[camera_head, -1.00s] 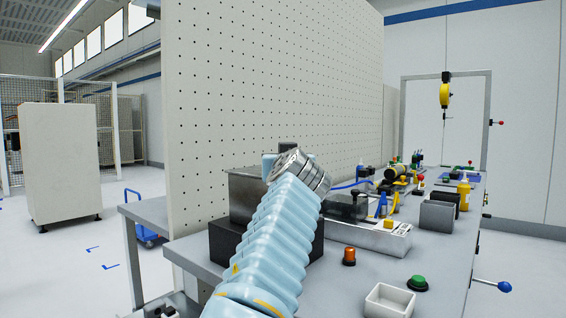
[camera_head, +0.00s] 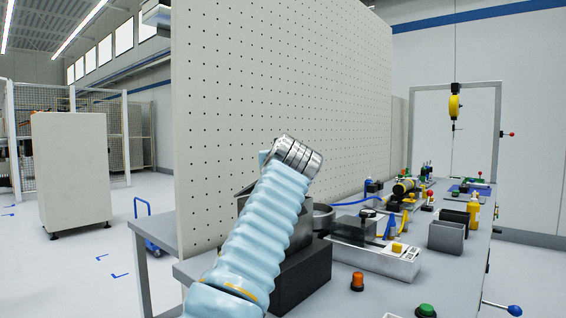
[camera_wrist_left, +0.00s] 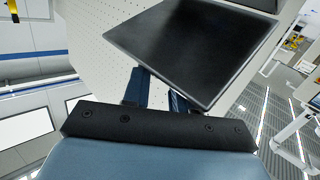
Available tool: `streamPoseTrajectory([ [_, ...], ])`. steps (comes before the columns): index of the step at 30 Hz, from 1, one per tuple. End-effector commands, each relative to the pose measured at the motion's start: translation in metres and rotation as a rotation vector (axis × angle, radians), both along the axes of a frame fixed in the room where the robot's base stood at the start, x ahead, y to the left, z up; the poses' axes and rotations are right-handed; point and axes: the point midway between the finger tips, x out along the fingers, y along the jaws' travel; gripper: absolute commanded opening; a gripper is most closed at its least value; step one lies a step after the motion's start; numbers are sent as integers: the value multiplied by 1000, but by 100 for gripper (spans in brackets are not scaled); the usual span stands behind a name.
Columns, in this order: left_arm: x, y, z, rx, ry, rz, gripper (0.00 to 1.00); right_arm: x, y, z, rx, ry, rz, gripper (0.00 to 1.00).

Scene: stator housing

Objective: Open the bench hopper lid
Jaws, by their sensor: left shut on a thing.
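The bench hopper is a dark box (camera_head: 305,275) with a grey upper part (camera_head: 252,205), standing on the bench beside the pegboard and partly hidden by my left arm. A thin plate, the lid (camera_head: 243,189), shows tilted above the grey part, left of my wrist. In the left wrist view the lid (camera_wrist_left: 190,45) is a large dark square panel right in front of the fingers. My left gripper (camera_wrist_left: 158,88) is shut at the lid's edge; the exact grip is hidden behind the panel. In the head view my wrist covers most of this gripper. My right gripper is out of view.
A tall pegboard (camera_head: 290,90) rises close behind the hopper. To the right on the bench are a metal ring (camera_head: 322,216), a light tray fixture (camera_head: 375,258), an orange button (camera_head: 357,282), a green button (camera_head: 426,311) and a grey bin (camera_head: 446,237).

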Motion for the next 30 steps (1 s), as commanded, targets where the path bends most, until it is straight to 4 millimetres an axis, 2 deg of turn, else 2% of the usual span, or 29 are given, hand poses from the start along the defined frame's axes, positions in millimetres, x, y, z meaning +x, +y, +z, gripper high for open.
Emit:
streamPoseTrajectory([
  [1,-1,0,1,-2,0,0,0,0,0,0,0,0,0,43],
  [2,-1,0,1,-2,0,0,28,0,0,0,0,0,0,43],
  [6,-1,0,0,-2,1,0,50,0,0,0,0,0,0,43],
  [17,-5,-1,-2,-1,2,0,51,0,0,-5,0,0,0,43],
  [20,-19,-4,-3,-3,-1,-3,51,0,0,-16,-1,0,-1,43],
  [25,-58,-10,-3,-3,-1,-5,51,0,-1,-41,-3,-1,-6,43],
  [30,-99,-17,3,-3,-1,-5,51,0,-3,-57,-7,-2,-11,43],
])
